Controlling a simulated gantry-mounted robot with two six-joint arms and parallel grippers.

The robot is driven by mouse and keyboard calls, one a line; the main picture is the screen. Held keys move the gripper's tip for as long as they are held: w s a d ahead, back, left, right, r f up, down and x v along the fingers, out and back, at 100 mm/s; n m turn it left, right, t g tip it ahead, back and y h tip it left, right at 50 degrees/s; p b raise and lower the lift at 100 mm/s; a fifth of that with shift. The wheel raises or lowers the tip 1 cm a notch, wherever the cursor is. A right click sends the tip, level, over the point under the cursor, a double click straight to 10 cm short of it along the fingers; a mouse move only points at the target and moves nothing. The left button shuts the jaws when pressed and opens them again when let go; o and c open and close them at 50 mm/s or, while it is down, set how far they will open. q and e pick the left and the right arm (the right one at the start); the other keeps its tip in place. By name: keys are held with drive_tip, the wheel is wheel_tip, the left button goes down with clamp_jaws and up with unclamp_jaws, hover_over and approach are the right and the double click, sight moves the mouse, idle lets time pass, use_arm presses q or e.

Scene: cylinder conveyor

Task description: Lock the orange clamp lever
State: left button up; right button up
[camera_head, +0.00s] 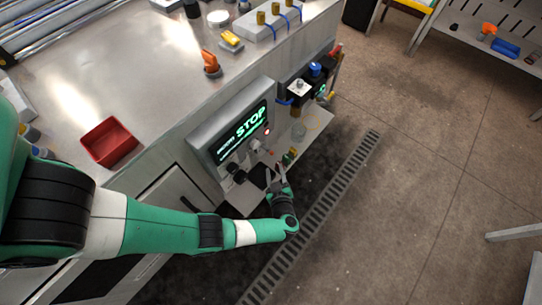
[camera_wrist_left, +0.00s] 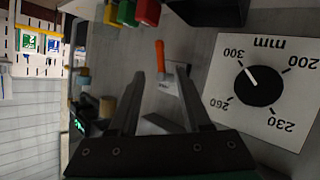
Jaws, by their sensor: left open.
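In the left wrist view an orange lever (camera_wrist_left: 160,55) stands out from a small pale plate (camera_wrist_left: 173,78) on a grey surface. My left gripper (camera_wrist_left: 161,72) is open, and the lever shows between its two fingertips. I cannot tell how far the lever lies beyond the fingertips; no contact shows. In the head view my left gripper (camera_head: 279,172) is at the front of the cabinet, below the STOP display (camera_head: 245,131). The lever is too small to make out there. My right gripper is not in view.
A black dial (camera_wrist_left: 257,86) on a white mm scale is right of the lever. Red (camera_wrist_left: 147,12) and green (camera_wrist_left: 127,12) blocks lie above it. On the worktop are a red tray (camera_head: 109,141) and an orange handled part (camera_head: 210,63).

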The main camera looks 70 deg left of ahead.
sight(271, 153)
use_arm(q)
drive_tip(key=b+x, duration=0.4)
drive_tip(key=x, duration=0.6)
clamp_jaws()
